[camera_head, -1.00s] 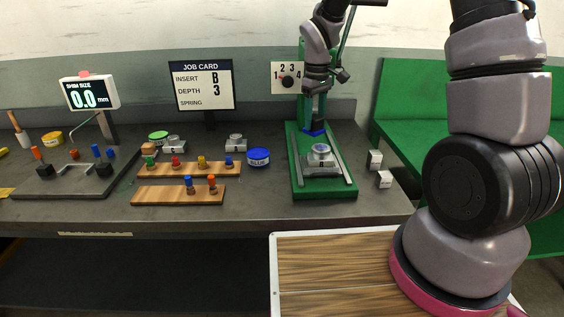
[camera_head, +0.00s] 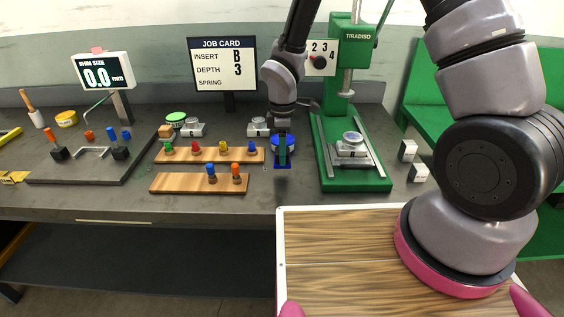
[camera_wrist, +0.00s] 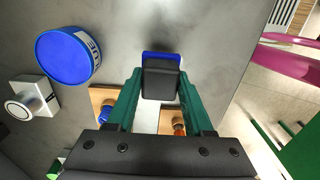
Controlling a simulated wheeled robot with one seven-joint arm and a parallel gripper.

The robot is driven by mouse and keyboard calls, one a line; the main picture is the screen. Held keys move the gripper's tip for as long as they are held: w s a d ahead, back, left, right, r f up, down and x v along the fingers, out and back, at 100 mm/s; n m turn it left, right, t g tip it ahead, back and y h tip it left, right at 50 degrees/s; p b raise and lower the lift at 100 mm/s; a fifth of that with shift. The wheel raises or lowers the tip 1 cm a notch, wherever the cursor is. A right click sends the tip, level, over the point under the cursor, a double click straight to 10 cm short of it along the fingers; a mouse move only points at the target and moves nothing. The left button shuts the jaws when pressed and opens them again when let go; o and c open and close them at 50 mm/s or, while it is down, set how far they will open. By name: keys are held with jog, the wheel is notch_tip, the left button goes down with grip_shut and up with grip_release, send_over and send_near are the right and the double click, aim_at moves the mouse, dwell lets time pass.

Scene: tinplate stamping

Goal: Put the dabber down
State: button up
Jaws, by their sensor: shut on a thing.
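My gripper (camera_wrist: 161,96) is shut on the dabber (camera_wrist: 161,80), a black block with a blue edge showing beyond it, in the wrist view. In the head view my gripper (camera_head: 282,152) hangs above the bench, in front of the blue tin (camera_head: 291,142) and partly covering it. The tin, with a lettered side, also shows in the wrist view (camera_wrist: 67,55), to the left of the dabber and apart from it. Bare grey bench (camera_wrist: 215,60) lies around the dabber in the wrist view; whether the dabber touches it I cannot tell.
The green press (camera_head: 357,184) stands to the right with a metal piece (camera_head: 352,145) on its bed. Two wooden racks (camera_head: 172,183) with coloured pegs lie to the left, the nearer one close to my gripper. Small white boxes (camera_head: 407,150) stand right of the press.

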jog(key=shift+f, duration=1.8)
jog(key=o, duration=1.2)
jog(key=shift+f, duration=0.15)
